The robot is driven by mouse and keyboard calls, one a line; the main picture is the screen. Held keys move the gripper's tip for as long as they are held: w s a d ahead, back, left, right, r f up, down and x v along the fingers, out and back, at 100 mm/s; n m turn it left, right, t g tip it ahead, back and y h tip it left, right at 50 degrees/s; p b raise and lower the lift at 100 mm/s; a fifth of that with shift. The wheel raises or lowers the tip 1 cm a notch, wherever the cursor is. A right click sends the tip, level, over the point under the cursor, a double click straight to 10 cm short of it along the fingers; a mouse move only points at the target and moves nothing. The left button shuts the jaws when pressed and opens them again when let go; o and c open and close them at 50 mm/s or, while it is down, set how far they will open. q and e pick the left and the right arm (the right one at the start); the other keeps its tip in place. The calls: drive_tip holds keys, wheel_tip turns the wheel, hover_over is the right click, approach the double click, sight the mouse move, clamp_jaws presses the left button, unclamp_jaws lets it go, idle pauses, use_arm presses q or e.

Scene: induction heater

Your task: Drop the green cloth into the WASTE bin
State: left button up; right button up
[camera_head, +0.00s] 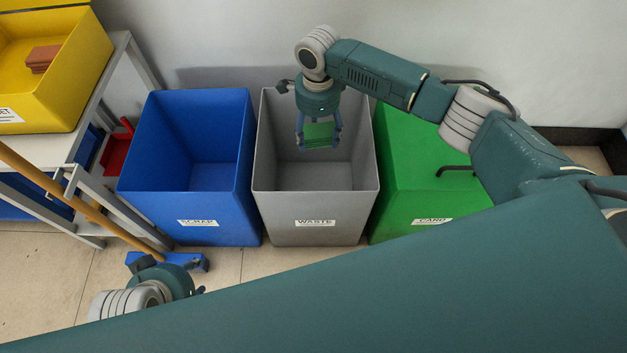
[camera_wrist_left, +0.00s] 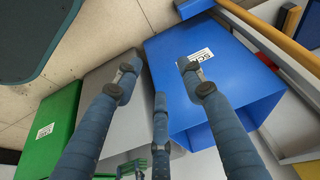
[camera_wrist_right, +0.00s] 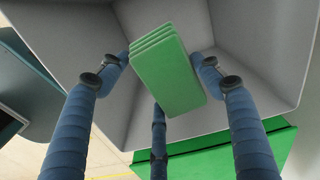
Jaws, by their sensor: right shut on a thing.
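The green cloth (camera_head: 319,135) is a folded stack held in my right gripper (camera_head: 319,140), over the open mouth of the grey WASTE bin (camera_head: 315,207). In the right wrist view the cloth (camera_wrist_right: 168,75) sits between the fingertips of my right gripper (camera_wrist_right: 160,80), with the grey inside of the bin (camera_wrist_right: 255,40) around it. My left gripper is mostly hidden in the head view behind my own body. In the left wrist view my left gripper (camera_wrist_left: 160,85) has its fingers spread and nothing between them.
The blue SCRAP bin (camera_head: 190,215) stands left of the WASTE bin and the green CARD bin (camera_head: 420,165) stands right of it. A shelf with a yellow box (camera_head: 60,90) is at the left. A broom (camera_head: 80,198) leans across the shelf.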

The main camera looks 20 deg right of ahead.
use_arm(q)
drive_tip(key=shift+w+r, duration=0.1)
drive_tip(key=shift+r, duration=0.45)
use_arm(e)
drive_tip(key=shift+f, duration=0.3)
drive_tip(key=o, duration=1.2)
drive_tip(key=shift+r, duration=0.1)
wheel_tip(320, 180, up, 12)
drive_tip(key=shift+f, duration=0.1)
